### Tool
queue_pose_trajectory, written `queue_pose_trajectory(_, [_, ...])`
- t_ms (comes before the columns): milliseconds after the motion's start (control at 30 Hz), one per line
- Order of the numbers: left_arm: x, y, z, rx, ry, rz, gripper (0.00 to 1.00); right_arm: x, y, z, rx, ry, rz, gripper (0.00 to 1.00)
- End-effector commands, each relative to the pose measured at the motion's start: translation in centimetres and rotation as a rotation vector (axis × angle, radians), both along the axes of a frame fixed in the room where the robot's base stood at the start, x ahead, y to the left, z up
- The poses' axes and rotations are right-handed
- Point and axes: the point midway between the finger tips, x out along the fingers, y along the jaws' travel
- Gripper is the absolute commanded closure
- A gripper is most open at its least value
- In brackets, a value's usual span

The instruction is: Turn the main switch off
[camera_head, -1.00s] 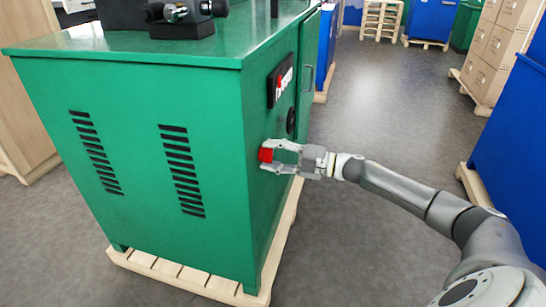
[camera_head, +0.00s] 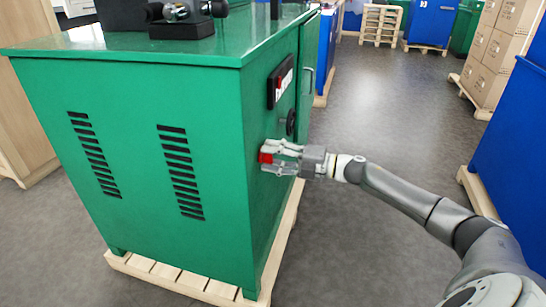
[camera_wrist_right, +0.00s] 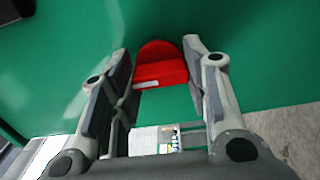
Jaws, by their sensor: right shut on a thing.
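The red main switch (camera_head: 265,157) sits on the narrow right-hand face of the green machine cabinet (camera_head: 150,90). My right gripper (camera_head: 272,158) reaches it from the right, with its two fingers around the red switch. In the right wrist view the switch (camera_wrist_right: 160,66) is a red disc with a raised red bar, and it lies between the fingertips of my gripper (camera_wrist_right: 160,68). The gripper is shut on the switch. The fingers hide part of the switch in the head view. My left gripper is not in view.
A dark round knob (camera_head: 291,122) and a dark sign plate (camera_head: 280,81) are above the switch. The cabinet stands on a wooden pallet (camera_head: 180,280). A blue container (camera_head: 515,140) is at the right. The grey floor (camera_head: 385,110) between them is clear.

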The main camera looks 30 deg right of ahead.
Motion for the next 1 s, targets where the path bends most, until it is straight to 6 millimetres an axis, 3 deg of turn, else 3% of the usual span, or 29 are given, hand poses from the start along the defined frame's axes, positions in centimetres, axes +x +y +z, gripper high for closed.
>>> queue_pose_trajectory(133, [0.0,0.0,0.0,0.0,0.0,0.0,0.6,-0.1,0.0,-0.2,-0.004,0.0,0.002,0.81])
queue_pose_trajectory(167, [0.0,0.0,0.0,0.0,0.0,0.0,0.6,-0.1,0.0,-0.2,-0.004,0.0,0.002,0.55])
queue_pose_trajectory(300, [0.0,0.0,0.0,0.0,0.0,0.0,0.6,0.0,0.0,-0.1,-0.003,0.001,0.001,0.37])
queue_pose_trajectory(733, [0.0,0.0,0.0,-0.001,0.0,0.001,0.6,-0.3,-0.3,-0.1,-0.002,0.002,0.0,0.36])
queue_pose_trajectory(1000, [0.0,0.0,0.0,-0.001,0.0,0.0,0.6,-2.5,-2.2,-0.3,-0.002,0.007,-0.001,0.36])
